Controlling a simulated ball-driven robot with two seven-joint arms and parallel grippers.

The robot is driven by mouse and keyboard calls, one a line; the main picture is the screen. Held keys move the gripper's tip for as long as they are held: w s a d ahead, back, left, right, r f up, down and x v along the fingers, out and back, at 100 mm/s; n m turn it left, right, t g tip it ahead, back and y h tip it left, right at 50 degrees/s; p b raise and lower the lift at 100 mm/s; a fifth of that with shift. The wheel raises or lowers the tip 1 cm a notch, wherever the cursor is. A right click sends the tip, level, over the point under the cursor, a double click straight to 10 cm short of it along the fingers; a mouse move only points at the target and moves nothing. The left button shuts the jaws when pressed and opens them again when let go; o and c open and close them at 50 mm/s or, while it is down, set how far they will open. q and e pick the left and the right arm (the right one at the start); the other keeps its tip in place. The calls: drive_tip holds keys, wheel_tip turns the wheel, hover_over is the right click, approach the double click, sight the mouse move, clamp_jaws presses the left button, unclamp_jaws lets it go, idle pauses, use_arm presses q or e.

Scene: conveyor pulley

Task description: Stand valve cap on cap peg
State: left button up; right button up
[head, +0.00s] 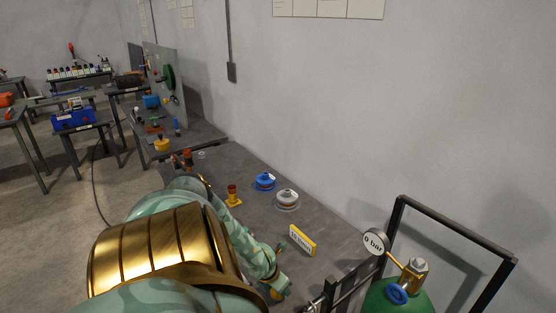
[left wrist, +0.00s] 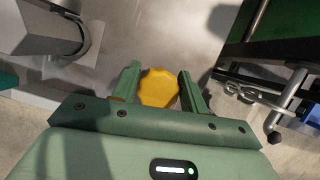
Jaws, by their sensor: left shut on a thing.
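The yellow valve cap (left wrist: 158,88) shows in the left wrist view as a flat, lobed disc between the two fingers of my left gripper (left wrist: 158,90), which is shut on it. In the head view my left gripper (head: 281,289) is low in the middle, beside the bench's near edge, with a bit of the yellow cap (head: 276,295) showing under it. A small stand with a yellow base and a brown post (head: 233,195) is on the bench, farther back. I cannot tell whether it is the cap peg. My right gripper is not in view.
A green gas cylinder (head: 390,300) with a brass valve, blue knob and "0 bar" gauge (head: 375,241) stands at the right beside a black frame (head: 455,228). A yellow lettered block (head: 302,240), a grey round piece (head: 287,199) and a blue one (head: 264,181) occupy the bench.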

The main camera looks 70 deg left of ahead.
use_arm(q)
drive_tip(key=shift+f, duration=0.35)
drive_tip(key=o, duration=2.1)
drive_tip(key=shift+o, duration=0.2)
